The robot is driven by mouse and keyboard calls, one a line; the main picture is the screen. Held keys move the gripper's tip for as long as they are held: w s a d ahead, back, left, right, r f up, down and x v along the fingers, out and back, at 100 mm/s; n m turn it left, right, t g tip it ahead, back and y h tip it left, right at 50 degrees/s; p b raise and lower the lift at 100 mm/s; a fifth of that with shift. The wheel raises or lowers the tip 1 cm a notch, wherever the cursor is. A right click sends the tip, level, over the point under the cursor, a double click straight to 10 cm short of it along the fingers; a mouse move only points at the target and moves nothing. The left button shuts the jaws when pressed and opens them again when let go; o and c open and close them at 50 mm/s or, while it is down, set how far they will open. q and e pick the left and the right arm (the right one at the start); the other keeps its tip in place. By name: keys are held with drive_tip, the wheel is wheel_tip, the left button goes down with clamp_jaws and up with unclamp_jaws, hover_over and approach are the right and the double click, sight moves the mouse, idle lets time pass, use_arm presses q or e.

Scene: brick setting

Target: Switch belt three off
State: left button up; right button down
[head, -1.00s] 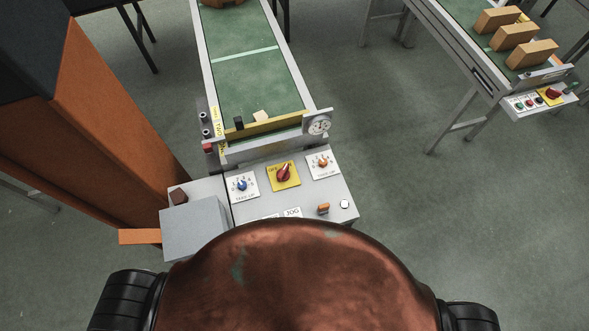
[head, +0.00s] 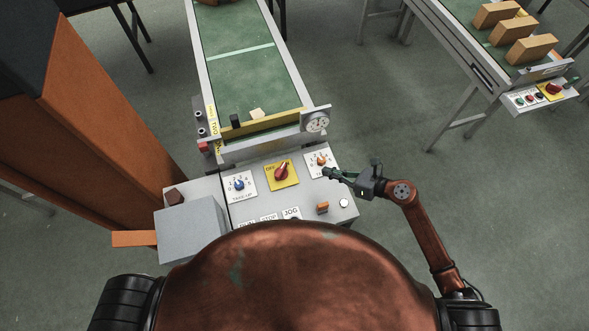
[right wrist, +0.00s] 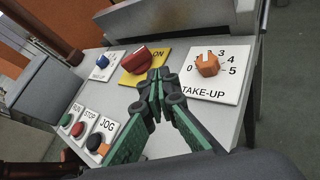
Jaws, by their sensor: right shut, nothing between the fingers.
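A grey control panel (head: 240,208) stands at the end of the near green belt (head: 235,85), whose yellow side label seems to read TWO. A red rotary switch (head: 282,172) sits on a yellow plate. It also shows in the right wrist view (right wrist: 135,60), where its handle looks turned toward ON. An orange take-up knob (right wrist: 207,65) is right of it and a blue knob (head: 239,184) left. My right gripper (head: 327,172) is shut and empty, its tips at the panel's right side by the orange knob. In the wrist view its tips appear just below the red switch. My left gripper is out of view.
RUN, STOP and JOG buttons (right wrist: 78,129) lie along the panel's near edge. A grey box (head: 190,230) stands at the panel's left, by an orange post (head: 110,150). Another belt (head: 470,45) with brown blocks and its own red switch (head: 553,89) is at upper right.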

drive_tip(key=n, duration=0.1)
drive_tip(key=s+n+g, duration=0.1)
drive_tip(key=s+a+n, duration=0.1)
drive_tip(key=n, duration=0.1)
drive_tip(key=shift+s+r+h, duration=0.25)
drive_tip(key=shift+r+h, duration=0.05)
drive_tip(key=shift+h, duration=0.1)
drive_tip(key=shift+a, duration=0.1)
approach(286, 168)
drive_tip(key=shift+w+a+f, duration=0.1)
drive_tip(key=shift+a+f, duration=0.3)
drive_tip(key=shift+f, duration=0.2)
drive_tip(key=shift+w+a+f, duration=0.1)
drive_tip(key=shift+a+f, duration=0.3)
drive_tip(key=shift+f, duration=0.2)
drive_tip(key=shift+w+a+p, duration=0.25)
drive_tip(key=shift+a, duration=0.35)
drive_tip(key=shift+w+a+p, duration=0.2)
drive_tip(key=shift+w+a, duration=0.05)
drive_tip(key=shift+a, duration=0.3)
drive_tip(key=shift+w+a+f, duration=0.1)
drive_tip(key=shift+w+a, duration=0.15)
drive_tip(key=shift+a, duration=0.4)
